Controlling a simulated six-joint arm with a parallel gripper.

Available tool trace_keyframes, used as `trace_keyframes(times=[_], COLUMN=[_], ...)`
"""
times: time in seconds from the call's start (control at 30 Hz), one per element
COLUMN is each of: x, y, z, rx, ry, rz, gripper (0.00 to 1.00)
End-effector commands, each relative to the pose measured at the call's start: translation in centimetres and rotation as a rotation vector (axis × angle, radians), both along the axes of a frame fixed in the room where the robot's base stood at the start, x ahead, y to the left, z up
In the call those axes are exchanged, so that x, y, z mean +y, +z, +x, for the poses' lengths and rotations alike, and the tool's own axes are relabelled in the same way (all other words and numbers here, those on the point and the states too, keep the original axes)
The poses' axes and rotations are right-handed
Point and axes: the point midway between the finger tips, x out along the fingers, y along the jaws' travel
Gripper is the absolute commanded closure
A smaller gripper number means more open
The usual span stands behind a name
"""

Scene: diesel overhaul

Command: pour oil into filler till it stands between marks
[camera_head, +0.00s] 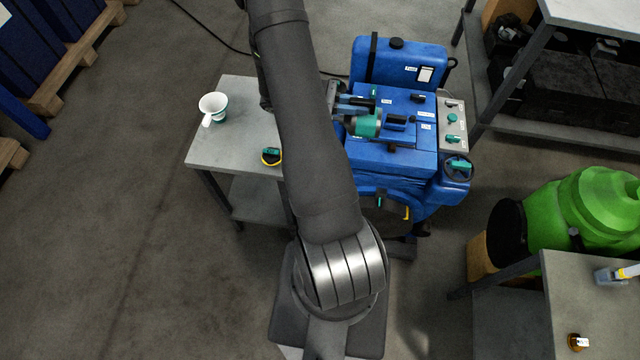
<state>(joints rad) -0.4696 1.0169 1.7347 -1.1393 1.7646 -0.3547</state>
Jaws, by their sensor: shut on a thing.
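The blue diesel engine (425,160) stands right of my arm, with a blue tank (365,62) behind it. My gripper (352,106) is over the left part of the engine top and partly hidden by my arm. It is shut on a teal-and-grey thing (368,126), which looks tilted on its side; I cannot tell whether it is the oil container. Small labelled black parts show on the engine top; I cannot tell which is the filler. A black handle with a yellow end (407,213) shows low on the engine's front. Oil level and marks cannot be seen.
A grey table (235,140) at the left holds a white-and-teal funnel-like cup (213,108) and a small black-and-yellow item (271,157). A green machine (590,210) and a grey bench (575,290) stand at the right.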

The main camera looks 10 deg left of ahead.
Motion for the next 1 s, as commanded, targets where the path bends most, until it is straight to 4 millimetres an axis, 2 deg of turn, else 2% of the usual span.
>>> trace_keyframes(times=[0.33, 0.67, 1.0], x=[-0.2, -3.0, -3.1], y=[-0.1, -2.0, -2.2], z=[0.0, 0.0, 0.0], rx=[0.0, -0.002, 0.0], ry=[0.0, -0.001, 0.001], rz=[0.011, 0.217, 0.229], gripper=[1.0, 1.0, 1.0])
